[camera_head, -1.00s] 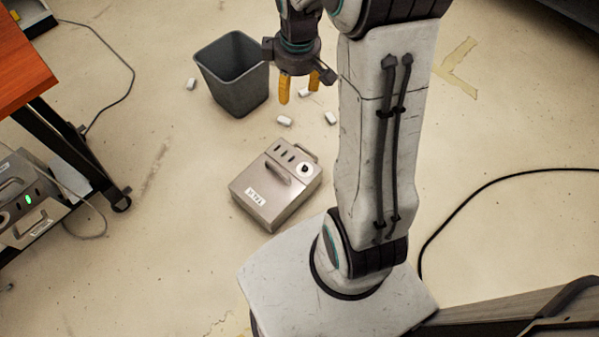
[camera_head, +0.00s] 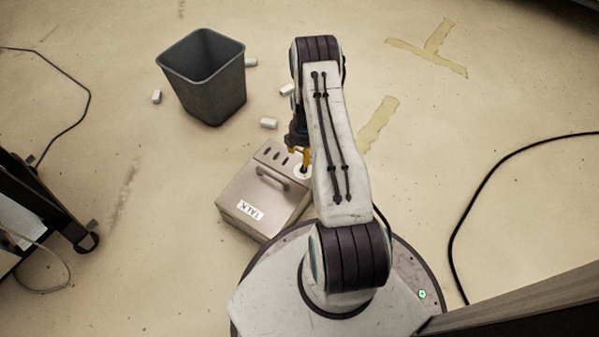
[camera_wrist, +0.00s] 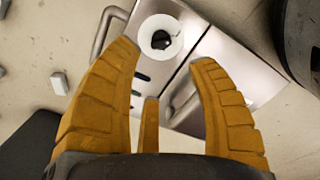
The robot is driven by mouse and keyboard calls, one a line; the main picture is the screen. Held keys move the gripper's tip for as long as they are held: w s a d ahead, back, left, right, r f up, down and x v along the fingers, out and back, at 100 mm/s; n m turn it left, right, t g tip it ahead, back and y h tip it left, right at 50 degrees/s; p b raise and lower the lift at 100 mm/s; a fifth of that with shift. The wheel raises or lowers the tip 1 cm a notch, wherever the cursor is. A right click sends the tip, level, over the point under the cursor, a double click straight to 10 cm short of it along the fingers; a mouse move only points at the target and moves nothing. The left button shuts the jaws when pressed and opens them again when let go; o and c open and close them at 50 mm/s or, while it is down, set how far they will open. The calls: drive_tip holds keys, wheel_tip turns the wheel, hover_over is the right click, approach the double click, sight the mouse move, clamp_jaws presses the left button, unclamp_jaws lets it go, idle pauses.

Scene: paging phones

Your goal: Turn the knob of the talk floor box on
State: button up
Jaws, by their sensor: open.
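The talk floor box (camera_head: 262,196) is a silver metal box on the floor, with a label reading TALK, a handle and several dark slots on top. Its knob (camera_wrist: 161,40) is black, on a round white dial (camera_wrist: 176,24); in the wrist view it lies just beyond and between my fingertips. My gripper (camera_wrist: 168,77) has yellow fingers spread apart with nothing between them. In the head view my gripper (camera_head: 299,153) is over the box's right far corner by the dial, partly hidden by my arm. I cannot tell whether the fingers touch the box.
A dark grey bin (camera_head: 208,85) stands behind the box, with several small white pieces (camera_head: 268,123) around it. A black table leg with a caster (camera_head: 85,238) is at left. A black cable (camera_head: 468,215) lies on the floor at right.

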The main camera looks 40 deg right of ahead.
sight(304, 169)
drive_tip(key=shift+s+f+b, duration=0.1)
drive_tip(key=shift+f+b, duration=1.8)
drive_tip(key=shift+f, duration=2.75)
drive_tip(key=shift+c, duration=0.3)
clamp_jaws()
